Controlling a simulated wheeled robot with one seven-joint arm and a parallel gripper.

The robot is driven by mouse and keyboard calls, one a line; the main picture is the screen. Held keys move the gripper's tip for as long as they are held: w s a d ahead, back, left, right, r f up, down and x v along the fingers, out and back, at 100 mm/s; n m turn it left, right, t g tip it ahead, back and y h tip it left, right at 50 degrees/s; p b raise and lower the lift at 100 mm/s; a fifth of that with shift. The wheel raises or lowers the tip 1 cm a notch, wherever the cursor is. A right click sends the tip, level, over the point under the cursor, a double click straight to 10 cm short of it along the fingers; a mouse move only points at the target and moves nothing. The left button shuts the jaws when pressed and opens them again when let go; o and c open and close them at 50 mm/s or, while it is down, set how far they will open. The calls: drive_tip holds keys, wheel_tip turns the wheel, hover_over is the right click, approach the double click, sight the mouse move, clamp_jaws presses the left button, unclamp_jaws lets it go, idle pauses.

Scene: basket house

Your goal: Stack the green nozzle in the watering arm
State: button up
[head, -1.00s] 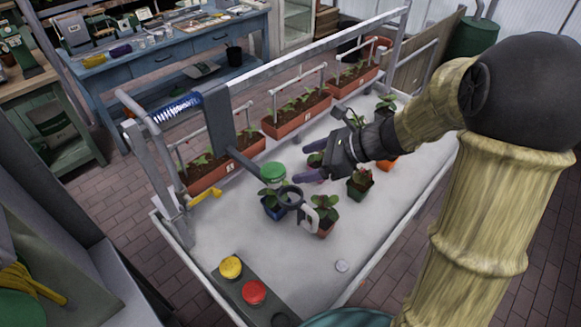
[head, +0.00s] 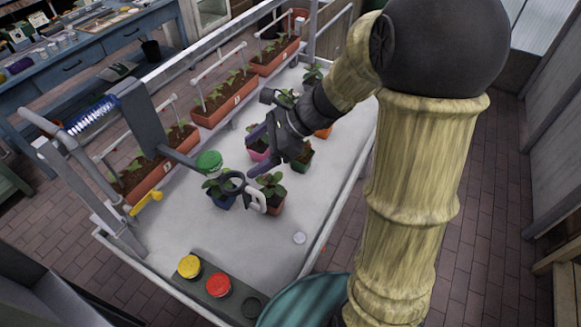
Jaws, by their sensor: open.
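The green nozzle (head: 208,162) is a round green cap beside the end of the watering arm (head: 182,157), left of the arm's dark ring (head: 232,184). I cannot tell whether it is seated in the arm or only in line with it. A white handle (head: 256,201) curves off the ring. My gripper (head: 256,150) is open, its purple fingers apart and pointing down-left. It appears right of the green nozzle and above the ring, with no visible contact. A pink pot shows partly behind the fingers.
A yellow nozzle (head: 189,266) and a red nozzle (head: 219,285) sit in a dark holder; its third place (head: 251,307) looks empty. Several potted plants stand on the white table (head: 180,225) around my gripper. Orange planters (head: 225,106) line the back edge.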

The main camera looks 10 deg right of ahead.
drive_tip(key=s+d+f+n+h, duration=0.3)
drive_tip(key=s+d+n+h, duration=0.1)
drive_tip(key=n, duration=0.5)
drive_tip(key=s+d+f+n+t+h, duration=0.1)
drive_tip(key=s+d+f+n+h, duration=0.2)
drive_tip(key=n, duration=0.6)
drive_tip(key=shift+s+d+f+n+h, duration=0.3)
drive_tip(key=shift+s+d+h, duration=0.95)
drive_tip(key=shift+d, duration=0.55)
drive_tip(key=shift+c, duration=0.3)
